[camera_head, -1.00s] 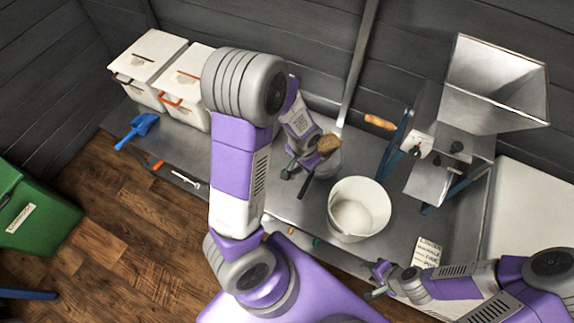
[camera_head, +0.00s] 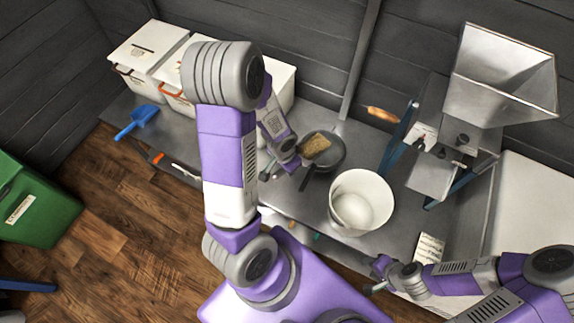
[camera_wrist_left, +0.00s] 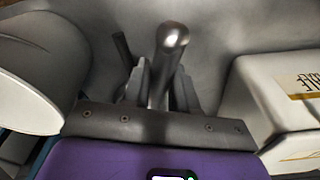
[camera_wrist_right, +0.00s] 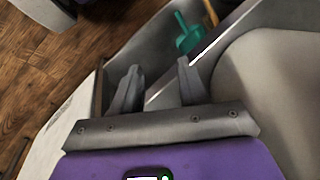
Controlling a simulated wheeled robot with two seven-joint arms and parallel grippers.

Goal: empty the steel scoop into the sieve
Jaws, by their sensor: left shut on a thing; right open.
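My left gripper (camera_head: 283,165) is shut on the steel scoop's handle, which shows between its fingers in the left wrist view (camera_wrist_left: 170,55). The scoop's bowl, filled with brown grain (camera_head: 316,147), is over the sieve (camera_head: 334,154), a dark round pan-like thing on the steel bench. The sieve's dark handle (camera_head: 305,182) points toward the front. I cannot tell how far the scoop is tilted or whether grain lies in the sieve. My right gripper (camera_head: 376,279) is open and empty near the bench's front edge; its spread fingers show in the right wrist view (camera_wrist_right: 158,82).
A white bucket (camera_head: 374,182) stands right of the sieve. A mill with a steel hopper (camera_head: 497,85) stands farther right. White bins (camera_head: 147,52) line the back left. A blue scoop (camera_head: 137,120) lies at the left, a wooden handle (camera_head: 382,115) at the back.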

